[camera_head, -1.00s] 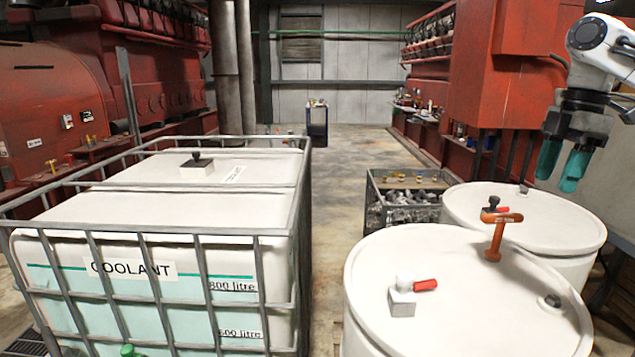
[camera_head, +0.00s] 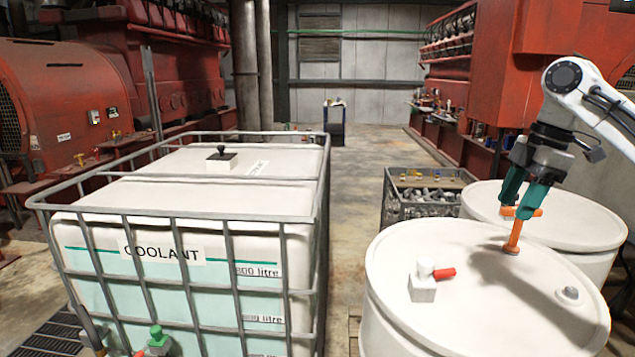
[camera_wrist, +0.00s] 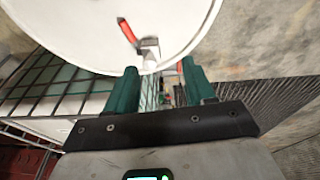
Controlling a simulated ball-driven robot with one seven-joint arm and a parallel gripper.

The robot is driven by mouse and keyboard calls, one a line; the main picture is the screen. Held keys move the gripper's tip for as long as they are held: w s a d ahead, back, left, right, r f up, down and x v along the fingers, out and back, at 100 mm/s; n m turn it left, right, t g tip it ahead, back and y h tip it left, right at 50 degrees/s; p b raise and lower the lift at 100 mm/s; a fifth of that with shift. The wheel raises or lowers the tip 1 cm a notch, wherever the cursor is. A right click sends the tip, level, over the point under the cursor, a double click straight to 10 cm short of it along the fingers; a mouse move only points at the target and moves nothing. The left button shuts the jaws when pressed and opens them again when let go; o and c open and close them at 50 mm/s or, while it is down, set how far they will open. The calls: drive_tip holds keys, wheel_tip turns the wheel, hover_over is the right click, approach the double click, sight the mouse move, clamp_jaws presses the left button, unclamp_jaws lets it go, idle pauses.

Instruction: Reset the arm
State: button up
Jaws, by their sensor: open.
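My gripper (camera_head: 516,207) is open, with two green fingers pointing down over the near white drum at the right of the head view. Its fingertips overlap the orange T-shaped handle (camera_head: 513,236) on that drum's lid; I cannot tell whether they touch it. My white arm reaches in from the right edge. In the wrist view the gripper (camera_wrist: 160,70) shows its two fingers apart, with nothing clearly held between them. Beyond them is a white drum lid (camera_wrist: 75,25) with a red-levered white valve (camera_wrist: 150,46).
The near drum (camera_head: 400,262) also carries this valve (camera_head: 423,284). A second drum (camera_head: 590,215) stands behind it. A caged coolant tank (camera_head: 130,215) fills the left foreground. A metal crate (camera_head: 393,200) stands behind the drums. The aisle floor (camera_head: 365,150) is clear farther back.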

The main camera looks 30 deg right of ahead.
drive_tip(key=w+a+f+m+t+y+b, duration=0.1)
drive_tip(key=w+a+f, duration=0.4)
drive_tip(key=a+f, duration=0.35)
drive_tip(key=w+a+f+t+y+b, duration=0.1)
drive_tip(key=w+a+f+y+b, duration=0.1)
drive_tip(key=w+a+f, duration=0.5)
drive_tip(key=s+a+f+m+t+b, duration=0.1)
drive_tip(key=s+a+f+m, duration=0.1)
drive_tip(key=a+f, duration=0.55)
drive_tip(key=s+a+f+m+b, duration=0.1)
drive_tip(key=s+a+f+m, duration=0.1)
drive_tip(key=a+f, duration=0.6)
drive_tip(key=s+a+f+m+b, duration=0.1)
drive_tip(key=s+a+f+m, duration=0.25)
drive_tip(key=s+f, duration=0.5)
drive_tip(key=s+d+f+m+g+h+b, duration=0.1)
drive_tip(key=s+f+m+h, duration=0.1)
drive_tip(key=s+f, duration=0.5)
drive_tip(key=s+d+f+m+g+h+b, duration=0.1)
drive_tip(key=s+f, duration=0.6)
drive_tip(key=s, duration=0.8)
drive_tip(key=shift+s+d+m+g+h+b, duration=0.25)
drive_tip(key=shift+d+m+g+h+b, duration=0.15)
drive_tip(key=shift+g+h, duration=0.45)
